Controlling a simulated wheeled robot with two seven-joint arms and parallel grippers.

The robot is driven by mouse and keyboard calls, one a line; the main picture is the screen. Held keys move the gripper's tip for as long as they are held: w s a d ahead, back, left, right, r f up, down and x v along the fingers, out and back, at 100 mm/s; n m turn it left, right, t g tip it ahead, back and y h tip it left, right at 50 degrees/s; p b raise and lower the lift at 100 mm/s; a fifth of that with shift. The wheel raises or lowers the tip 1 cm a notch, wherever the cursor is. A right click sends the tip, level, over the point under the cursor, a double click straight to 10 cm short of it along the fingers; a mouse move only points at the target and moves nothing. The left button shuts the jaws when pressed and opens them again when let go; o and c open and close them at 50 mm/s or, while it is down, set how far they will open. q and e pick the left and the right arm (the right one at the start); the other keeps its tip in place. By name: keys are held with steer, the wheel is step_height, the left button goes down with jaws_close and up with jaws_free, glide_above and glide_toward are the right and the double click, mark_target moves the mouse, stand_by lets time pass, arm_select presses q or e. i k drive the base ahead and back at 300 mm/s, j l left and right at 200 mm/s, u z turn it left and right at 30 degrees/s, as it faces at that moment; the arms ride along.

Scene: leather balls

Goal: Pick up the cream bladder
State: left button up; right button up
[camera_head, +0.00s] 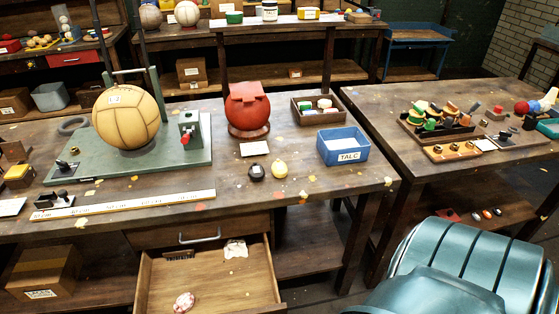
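No thing in view is clearly marked as the cream bladder. A crumpled cream-white piece (235,249) lies at the back of the open drawer (151,275) under the left table. A pinkish-white speckled lump (184,302) lies near the drawer's front. Which of these, if either, is the bladder I cannot tell at this size. Neither of my grippers is in view, and nothing is seen held.

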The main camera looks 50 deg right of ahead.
mark_target(278, 169)
steer(key=i+z, duration=0.1)
steer(key=i, duration=0.4)
steer(key=z, duration=1.6)
